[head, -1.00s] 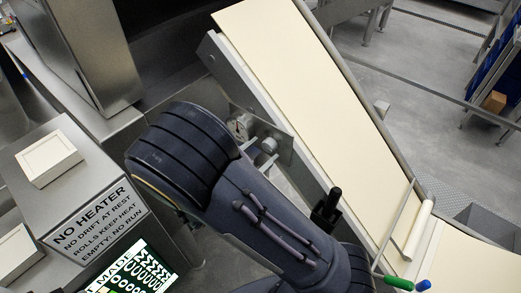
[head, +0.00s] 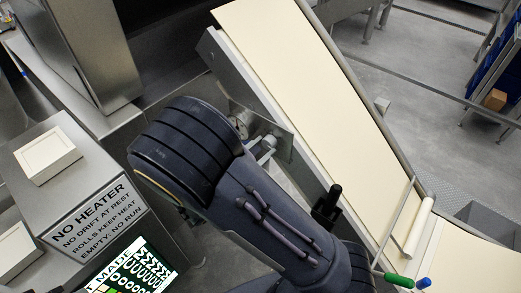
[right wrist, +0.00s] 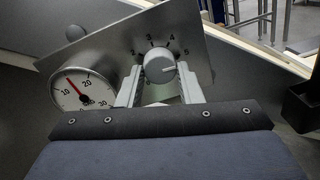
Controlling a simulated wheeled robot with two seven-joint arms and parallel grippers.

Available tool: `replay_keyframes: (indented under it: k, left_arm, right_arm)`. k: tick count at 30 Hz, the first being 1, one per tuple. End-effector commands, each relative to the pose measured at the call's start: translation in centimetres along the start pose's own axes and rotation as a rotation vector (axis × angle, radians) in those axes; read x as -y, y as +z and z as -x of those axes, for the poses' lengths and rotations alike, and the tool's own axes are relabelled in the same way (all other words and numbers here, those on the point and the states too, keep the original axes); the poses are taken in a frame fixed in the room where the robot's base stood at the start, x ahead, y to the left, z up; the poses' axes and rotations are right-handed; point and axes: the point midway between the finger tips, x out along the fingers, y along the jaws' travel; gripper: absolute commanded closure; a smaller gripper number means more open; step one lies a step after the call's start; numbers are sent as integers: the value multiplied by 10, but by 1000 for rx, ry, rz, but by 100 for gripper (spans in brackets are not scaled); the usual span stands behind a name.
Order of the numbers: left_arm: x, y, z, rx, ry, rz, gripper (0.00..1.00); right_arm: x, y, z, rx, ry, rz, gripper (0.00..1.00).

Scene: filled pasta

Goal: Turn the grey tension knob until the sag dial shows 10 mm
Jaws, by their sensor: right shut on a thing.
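The grey tension knob (right wrist: 160,68) sits on a tilted metal panel with a numbered scale around it. Its white mark points right, near the 5. My right gripper (right wrist: 160,84) is shut on the knob, one finger on each side. The round white sag dial (right wrist: 82,90) is left of the knob. Its red needle points up and left, seemingly between 10 and 20; the small print is hard to read. My left gripper is not in view.
A long pale pasta sheet (head: 290,85) runs down a sloping conveyor behind the panel. A grey box with a "NO HEATER" sign (head: 97,217) and a lit screen (head: 135,270) are at left.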

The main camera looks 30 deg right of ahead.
Motion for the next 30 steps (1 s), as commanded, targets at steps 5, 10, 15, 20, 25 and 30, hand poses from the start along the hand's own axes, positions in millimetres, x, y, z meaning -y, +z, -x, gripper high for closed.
replay_keyframes:
  k: [5, 10, 15, 20, 25, 30]
  left_arm:
    - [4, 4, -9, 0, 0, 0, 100]
    - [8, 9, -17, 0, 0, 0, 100]
    - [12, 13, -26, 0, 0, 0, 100]
    - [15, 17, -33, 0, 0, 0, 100]
    - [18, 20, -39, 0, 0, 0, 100]
    - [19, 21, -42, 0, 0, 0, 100]
  right_arm:
    - [1, -2, 0, -8, -2, -116, 90]
    - [1, -3, 0, -15, -3, -261, 90]
    - [0, -3, 0, -22, -4, -406, 90]
    - [0, -2, 0, -28, -6, -527, 90]
    - [0, -1, 0, -33, -7, -627, 90]
    - [0, 0, 0, -35, -8, -691, 90]
